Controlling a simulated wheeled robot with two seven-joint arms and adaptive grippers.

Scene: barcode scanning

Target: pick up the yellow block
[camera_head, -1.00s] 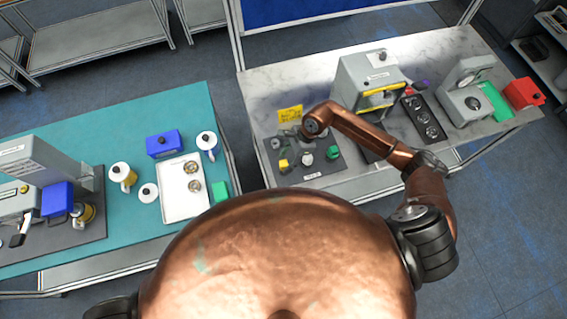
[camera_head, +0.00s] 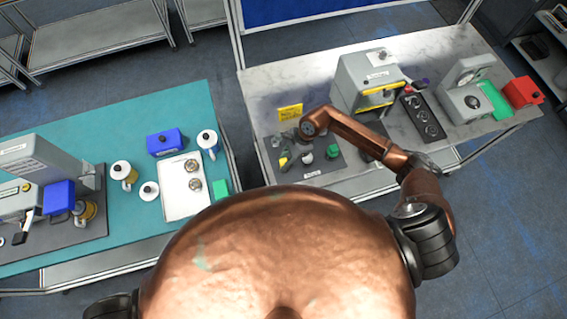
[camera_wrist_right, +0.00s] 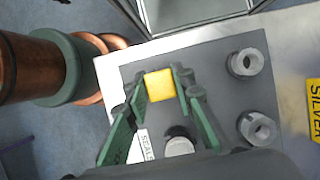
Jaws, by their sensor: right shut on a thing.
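The yellow block (camera_wrist_right: 160,84) sits between the two green fingers of my right gripper (camera_wrist_right: 163,83) in the right wrist view, near the edge of a dark grey mat (camera_wrist_right: 216,64). The fingers are shut on it from both sides. In the head view the block is a small yellow patch (camera_head: 284,161) at the mat's left part, partly covered by my right gripper (camera_head: 289,156). I cannot tell whether it is touching the mat or slightly raised. My left gripper is not in view.
A yellow sign (camera_head: 290,112) and a grey machine (camera_head: 366,85) are behind.

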